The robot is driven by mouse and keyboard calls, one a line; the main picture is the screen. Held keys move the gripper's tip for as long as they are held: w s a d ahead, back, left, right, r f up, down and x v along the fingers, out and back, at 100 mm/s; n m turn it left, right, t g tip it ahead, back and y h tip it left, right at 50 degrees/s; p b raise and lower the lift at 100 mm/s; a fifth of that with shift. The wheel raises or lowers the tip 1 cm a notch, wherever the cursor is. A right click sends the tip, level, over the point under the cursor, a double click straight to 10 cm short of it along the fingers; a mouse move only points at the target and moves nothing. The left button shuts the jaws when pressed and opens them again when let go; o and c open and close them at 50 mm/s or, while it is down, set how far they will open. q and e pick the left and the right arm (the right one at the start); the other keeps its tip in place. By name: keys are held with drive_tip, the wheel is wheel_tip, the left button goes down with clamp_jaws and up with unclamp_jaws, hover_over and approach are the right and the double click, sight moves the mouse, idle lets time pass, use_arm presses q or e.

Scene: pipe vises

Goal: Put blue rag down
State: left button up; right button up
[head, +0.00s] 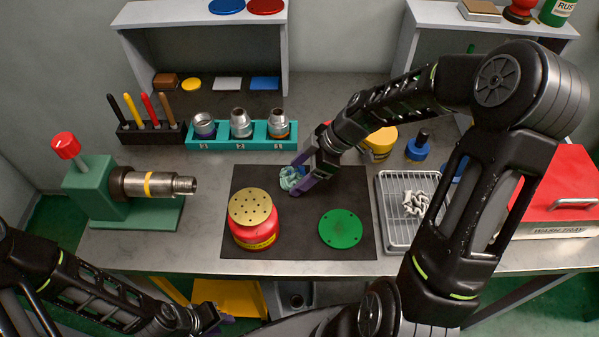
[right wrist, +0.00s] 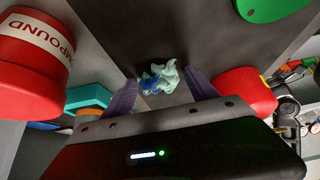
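The blue rag (head: 289,179), crumpled and pale blue with a darker blue part, is at the upper middle of the black mat (head: 300,247). My right gripper (head: 299,178) points down at it. In the right wrist view the rag (right wrist: 160,77) shows between and just beyond the spread purple fingertips (right wrist: 161,84). The fingers look open; I cannot tell whether one touches the rag. My left gripper (head: 222,320) is low at the left, in front of the bench edge and empty; its finger gap is not clear.
A red can with a perforated tan lid (head: 253,217) and a green disc (head: 340,229) stand on the mat. A wire tray with a white rag (head: 416,204) lies right of it. A green vise with a pipe (head: 155,185) stands left, a teal socket rack (head: 241,135) behind.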

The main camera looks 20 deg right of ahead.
idle(0.3)
drive_tip(key=shift+r+p, duration=0.1)
drive_tip(key=shift+p, duration=0.25)
drive_tip(key=b+v, duration=0.2)
drive_tip(key=v, duration=0.4)
drive_tip(key=shift+s+d+r, duration=0.1)
drive_tip(key=shift+d+r, duration=0.1)
drive_tip(key=shift+s+d+r, duration=0.2)
drive_tip(key=shift+r, duration=0.25)
